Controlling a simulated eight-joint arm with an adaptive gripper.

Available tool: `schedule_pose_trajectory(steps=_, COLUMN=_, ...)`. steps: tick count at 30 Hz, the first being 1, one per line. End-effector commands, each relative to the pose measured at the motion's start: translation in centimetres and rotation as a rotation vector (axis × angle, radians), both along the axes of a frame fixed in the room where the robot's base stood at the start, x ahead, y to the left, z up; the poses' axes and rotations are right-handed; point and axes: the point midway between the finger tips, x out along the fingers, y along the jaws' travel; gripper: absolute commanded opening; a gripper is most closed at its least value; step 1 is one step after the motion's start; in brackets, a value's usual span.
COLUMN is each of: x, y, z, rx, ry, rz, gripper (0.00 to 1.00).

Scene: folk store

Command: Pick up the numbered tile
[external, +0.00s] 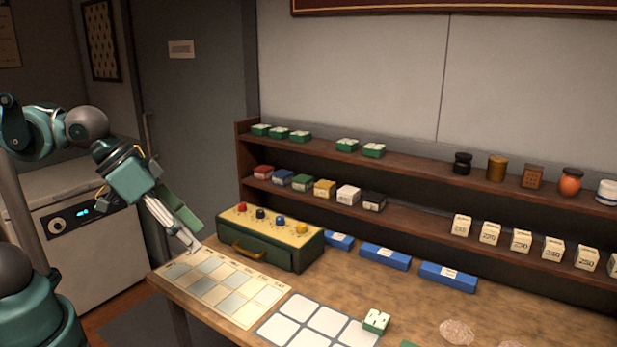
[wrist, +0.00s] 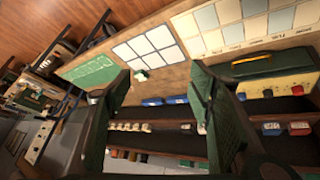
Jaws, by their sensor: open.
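A small white tile with a green base and dark marks on top (external: 375,321) sits on the table at the right edge of the white grid card (external: 318,325). I take it for the numbered tile, but its marks are too small to read. In the wrist view the same tile (wrist: 141,75) shows beyond the fingers, beside the white grid card (wrist: 145,45). My gripper (external: 190,234) is open and empty, above the left end of the table, well to the left of the tile. In the wrist view its two fingers (wrist: 160,76) stand wide apart.
A green box with coloured knobs (external: 270,237) stands behind a cream chart (external: 224,285). Blue boxes (external: 386,256) lie along the shelf foot. The wooden shelf (external: 420,206) holds similar green-white blocks (external: 347,145), numbered white boxes (external: 490,233) and jars. The table around the tile is mostly clear.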

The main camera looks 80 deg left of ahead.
Motion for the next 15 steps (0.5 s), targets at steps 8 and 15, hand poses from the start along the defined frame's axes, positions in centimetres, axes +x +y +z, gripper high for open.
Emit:
schedule_pose_trajectory(steps=8, x=4.3, y=-0.4, z=0.9, rx=-0.133, ry=0.038, rz=0.172, gripper=0.52)
schedule_pose_trajectory(steps=15, x=8.1, y=-0.7, z=1.1, rx=-0.245, ry=0.074, rz=0.325, gripper=0.52)
